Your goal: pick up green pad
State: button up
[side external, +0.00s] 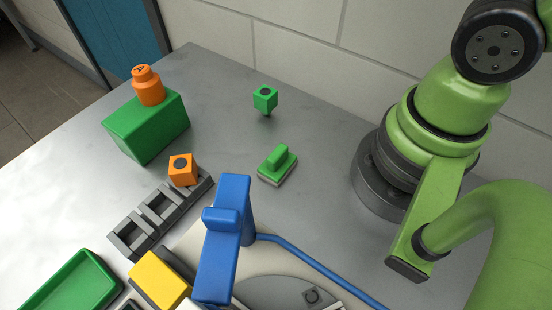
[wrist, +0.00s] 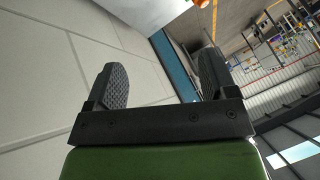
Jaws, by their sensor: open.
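The green pad (side external: 278,163), a small green block with a raised rounded handle and a pale grey underside, sits on the grey table near its middle in the side view. Nothing is touching it. My gripper (wrist: 163,76) shows in the wrist view with its two dark, ridged fingers wide apart and nothing between them. The gripper itself is outside the side view, where only parts of my arm show at the right. The pad does not appear in the wrist view, which looks at a wall and the room, so the gripper is away from it.
An orange bottle (side external: 148,88) sits on a green block (side external: 150,128). An orange cube (side external: 182,169) is at the end of a grey slotted rack (side external: 141,236). A blue tool (side external: 228,240) with a cable stands in front. A green tray (side external: 72,286) and yellow block (side external: 159,278) are lower left.

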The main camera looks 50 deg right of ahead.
jog(key=n+g+h, duration=0.2)
jog(key=n+g, duration=0.5)
jog(key=n, duration=1.5)
send_over(278, 152)
jog(key=f, duration=2)
jog(key=shift+s+a+f, duration=0.2)
jog(key=shift+a+f, duration=0.05)
notch_tip(278, 152, down, 4)
jog(key=shift+f, duration=0.2)
jog(key=shift+w+d+f, duration=0.1)
jog(key=shift+f, duration=1.3)
jog(key=shift+w+d+f, duration=0.1)
jog(key=shift+f, duration=1.3)
jog(key=c, duration=1)
jog(key=shift+r, duration=0.1)
